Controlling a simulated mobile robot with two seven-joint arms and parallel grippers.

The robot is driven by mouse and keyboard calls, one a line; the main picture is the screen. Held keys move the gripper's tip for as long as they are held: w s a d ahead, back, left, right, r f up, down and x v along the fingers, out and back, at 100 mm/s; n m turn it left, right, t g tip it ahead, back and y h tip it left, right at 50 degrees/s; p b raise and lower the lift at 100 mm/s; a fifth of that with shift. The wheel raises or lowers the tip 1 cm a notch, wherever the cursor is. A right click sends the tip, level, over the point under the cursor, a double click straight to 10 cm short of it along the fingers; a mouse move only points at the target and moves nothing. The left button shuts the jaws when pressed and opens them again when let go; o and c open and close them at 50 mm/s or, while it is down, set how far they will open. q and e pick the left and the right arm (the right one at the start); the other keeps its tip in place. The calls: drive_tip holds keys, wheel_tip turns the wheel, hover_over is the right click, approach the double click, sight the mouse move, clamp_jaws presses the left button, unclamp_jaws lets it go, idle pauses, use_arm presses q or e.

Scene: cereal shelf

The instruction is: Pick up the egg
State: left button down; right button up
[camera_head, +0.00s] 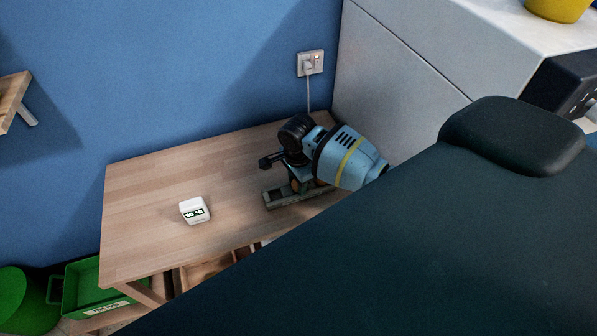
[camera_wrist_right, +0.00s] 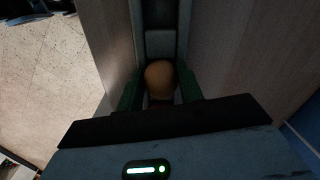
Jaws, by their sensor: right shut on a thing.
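The egg (camera_wrist_right: 160,76), brown and rounded, shows in the right wrist view between the two dark green fingers of my right gripper (camera_wrist_right: 159,92). The gripper is shut on it, with one finger on each side. In the head view my right gripper (camera_head: 297,190) is over the right part of the wooden table (camera_head: 150,225), at the end of my blue-grey forearm with a yellow band. I cannot make out the egg clearly there. How far it is above the tabletop I cannot tell. My left gripper is not in view.
A small white box with a dark display (camera_head: 194,210) stands on the table, left of my gripper. A blue wall and a socket (camera_head: 310,63) are behind. A white cabinet (camera_head: 395,70) stands at the right. A green crate (camera_head: 88,285) is at lower left. The table's left end is clear.

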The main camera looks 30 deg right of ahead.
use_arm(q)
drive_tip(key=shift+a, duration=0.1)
use_arm(e)
drive_tip(key=shift+r, duration=0.1)
